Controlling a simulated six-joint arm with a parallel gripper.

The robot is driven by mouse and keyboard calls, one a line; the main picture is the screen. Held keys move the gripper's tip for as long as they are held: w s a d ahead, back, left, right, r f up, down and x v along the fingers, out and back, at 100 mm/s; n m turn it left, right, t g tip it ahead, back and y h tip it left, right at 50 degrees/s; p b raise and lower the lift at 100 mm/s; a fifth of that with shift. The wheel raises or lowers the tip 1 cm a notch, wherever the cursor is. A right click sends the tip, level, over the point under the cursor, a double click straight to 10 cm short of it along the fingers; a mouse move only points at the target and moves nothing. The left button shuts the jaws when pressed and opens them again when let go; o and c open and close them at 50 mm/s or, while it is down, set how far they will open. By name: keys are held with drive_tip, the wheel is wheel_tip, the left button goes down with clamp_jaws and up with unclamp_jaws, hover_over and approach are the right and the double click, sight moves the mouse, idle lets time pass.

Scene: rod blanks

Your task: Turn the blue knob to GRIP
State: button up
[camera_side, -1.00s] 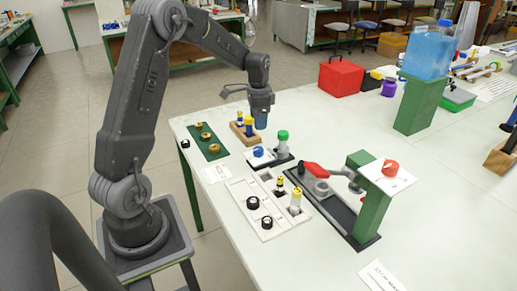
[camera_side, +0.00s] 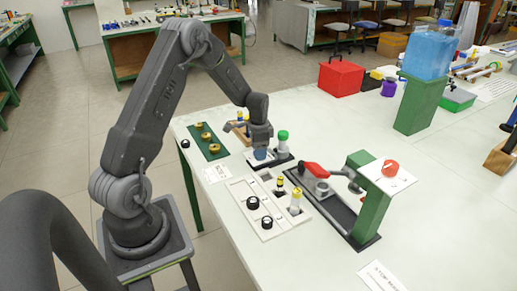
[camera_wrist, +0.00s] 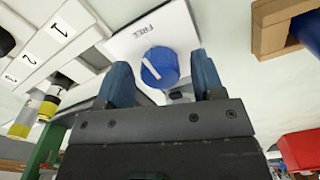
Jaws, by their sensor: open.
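The blue knob (camera_wrist: 160,67) sits on a white plate (camera_wrist: 128,43) with the word FREE printed near it. A white pointer line runs across the knob, slanting. My gripper (camera_wrist: 164,72) is open, with one blue finger on each side of the knob in the wrist view. I cannot tell whether the fingers touch it. In the side view my gripper (camera_side: 261,154) is low over the knob's plate and hides the knob. No GRIP label is readable in either view.
A green-capped post (camera_side: 282,142) stands just right of the knob's plate. A wooden block (camera_side: 236,128) lies behind. A white tray (camera_side: 240,190) with black knobs and yellow-topped pieces is in front. A red-handled clamp (camera_side: 318,171) is at the right.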

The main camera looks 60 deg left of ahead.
drive_tip(key=shift+c, duration=0.4)
drive_tip(key=c, duration=0.8)
drive_tip(key=shift+c, duration=0.2)
